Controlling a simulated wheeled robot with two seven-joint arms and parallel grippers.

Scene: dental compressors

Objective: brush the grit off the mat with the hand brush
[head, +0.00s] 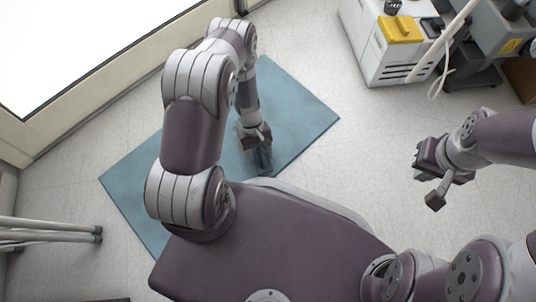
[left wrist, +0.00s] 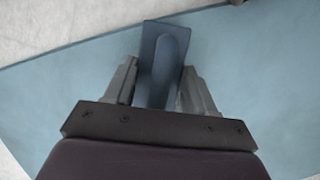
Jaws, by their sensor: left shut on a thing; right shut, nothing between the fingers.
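The blue mat (head: 297,108) lies flat on the floor, partly hidden by my left arm and my base. My left gripper (head: 258,146) points down over the mat and is shut on the dark blue hand brush (head: 262,160). In the left wrist view, the brush (left wrist: 165,52) stands out between the two fingers of the gripper (left wrist: 158,88), over the mat (left wrist: 245,55). I cannot tell whether its bristles touch the mat. No grit can be made out on the mat. My right gripper (head: 432,185) is shut and empty, off to the right above the bare floor.
A white cabinet with a yellow part (head: 400,30) and grey equipment (head: 490,40) with a pale hose stand at the top right. Metal legs (head: 50,230) reach in at the left. A bright window panel (head: 80,45) is at the top left. Floor right of the mat is clear.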

